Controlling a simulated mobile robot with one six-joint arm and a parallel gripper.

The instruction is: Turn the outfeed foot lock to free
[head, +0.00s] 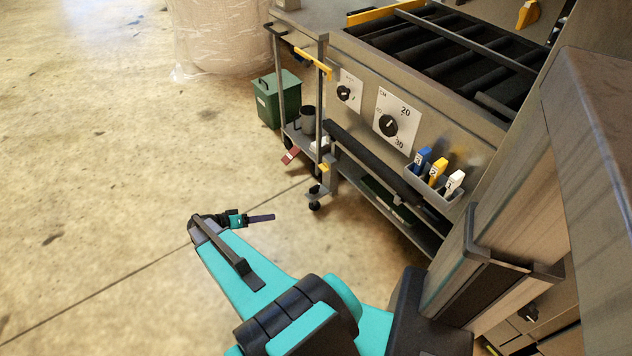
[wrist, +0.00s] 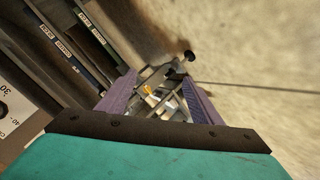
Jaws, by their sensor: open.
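A trolley (head: 318,130) stands against the left end of the machine, on small black casters. A small yellow part (head: 323,168) sits low on its near leg, above a caster (head: 315,205). A red plate (head: 291,156) sticks out low at its side. I cannot tell for sure which of these is the foot lock, nor read its setting. My gripper (head: 272,216) is over the floor, left of the trolley's foot. In the wrist view my gripper (wrist: 160,76) is open and empty, its purple fingers framing the trolley beyond, with a yellow part (wrist: 148,89) between them.
A dial panel (head: 391,122) is on the machine's front. A grey holder (head: 434,187) with blue, yellow and white tags hangs to its right. A green bin (head: 277,97) stands behind the trolley, near a wrapped stack (head: 222,35). The floor at left is clear.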

